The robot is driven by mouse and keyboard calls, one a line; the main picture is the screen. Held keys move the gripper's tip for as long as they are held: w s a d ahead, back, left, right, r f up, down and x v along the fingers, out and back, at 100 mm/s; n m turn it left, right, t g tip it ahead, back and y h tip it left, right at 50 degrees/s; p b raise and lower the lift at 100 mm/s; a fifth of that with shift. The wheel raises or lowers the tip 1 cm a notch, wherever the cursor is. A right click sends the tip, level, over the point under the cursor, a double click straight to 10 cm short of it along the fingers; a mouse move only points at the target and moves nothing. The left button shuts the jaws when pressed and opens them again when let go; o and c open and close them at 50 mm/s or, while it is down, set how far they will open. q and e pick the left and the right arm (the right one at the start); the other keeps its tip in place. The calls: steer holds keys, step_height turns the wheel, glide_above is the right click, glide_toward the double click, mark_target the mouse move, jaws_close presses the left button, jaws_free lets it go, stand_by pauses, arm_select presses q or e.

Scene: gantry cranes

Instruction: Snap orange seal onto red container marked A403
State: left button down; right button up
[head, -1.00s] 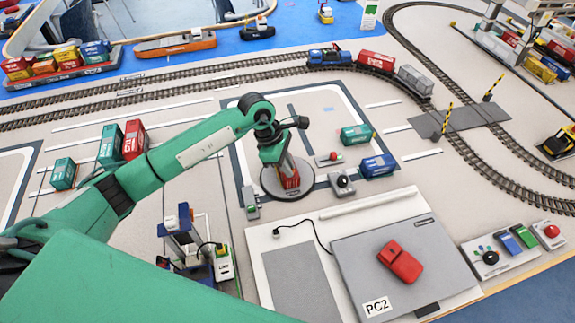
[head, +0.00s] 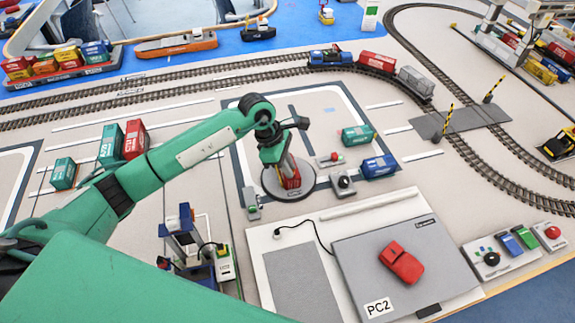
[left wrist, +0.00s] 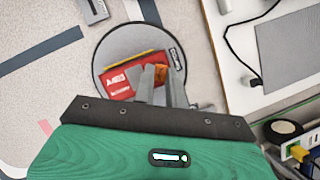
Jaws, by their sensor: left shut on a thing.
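The red container (left wrist: 118,85) marked A403 sits on a round grey turntable (left wrist: 104,50) in the left wrist view. In the head view the red container (head: 294,183) shows partly behind my gripper, on the grey turntable (head: 305,189). My left gripper (head: 287,172) points down at it. In the left wrist view my left gripper (left wrist: 158,74) is shut on the small orange seal (left wrist: 161,71), at the container's end. I cannot tell whether the seal touches the container. My right gripper is not in view.
A small round-knob control box (head: 343,185) and a red-button box (head: 330,158) stand close to the turntable. Green (head: 358,134) and blue (head: 378,166) containers lie to the right. A grey panel marked PC2 (head: 450,262) with a red device (head: 401,262) is in front.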

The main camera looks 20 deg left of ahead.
arm_select(q)
steer(key=shift+s+a+f+b, duration=0.2)
steer(key=shift+a+f+b, duration=0.2)
steer(key=shift+f+b, duration=0.3)
stand_by(0.6)
steer(key=c, duration=0.9)
jaws_free()
steer(key=shift+w+d+r+p, duration=0.15)
steer(key=shift+r+p, duration=0.2)
steer(key=shift+r, duration=0.45)
steer(key=shift+d+r+p, duration=0.2)
steer(key=shift+r+p, duration=0.2)
steer(key=shift+r, duration=0.45)
steer(key=shift+w+d+r+p, duration=0.15)
steer(key=shift+r+p, duration=0.2)
steer(key=shift+r, duration=0.45)
steer(key=shift+r+p, duration=0.55)
steer(key=shift+r, duration=0.7)
